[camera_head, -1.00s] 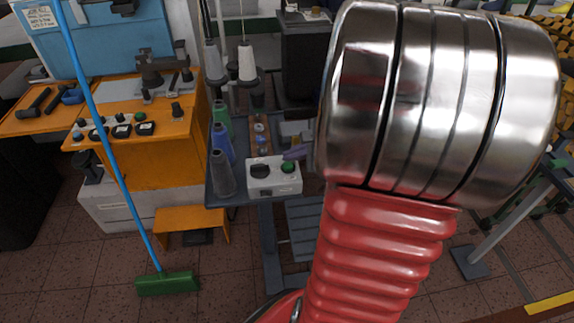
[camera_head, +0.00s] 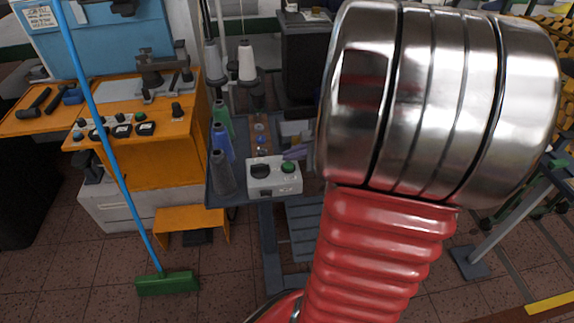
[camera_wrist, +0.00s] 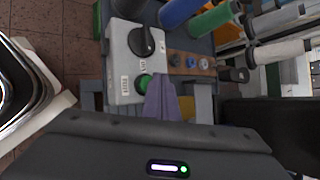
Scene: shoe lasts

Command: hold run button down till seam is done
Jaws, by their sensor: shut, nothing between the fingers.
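A grey-white control box (camera_head: 260,187) with a black rotary knob (camera_head: 260,171) and a round green button (camera_head: 288,167) sits on the front edge of a dark work table. The box (camera_wrist: 122,88), knob (camera_wrist: 143,41) and green button (camera_wrist: 145,82) also show in the wrist view. My gripper (camera_head: 289,155) is shut and empty, its purple-grey fingertips right at the green button. In the wrist view the fingertips (camera_wrist: 161,82) overlap the button's edge. I cannot tell whether they touch or press it. No seam or workpiece is clearly visible; my arm hides much of the right side.
Thread cones (camera_head: 222,174) stand left of the box, with white spools (camera_head: 246,62) behind. An orange machine (camera_head: 160,160) and a blue-handled broom (camera_head: 168,284) are at left. A grey pedal platform (camera_head: 305,228) lies below the table. Tiled floor in front is mostly clear.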

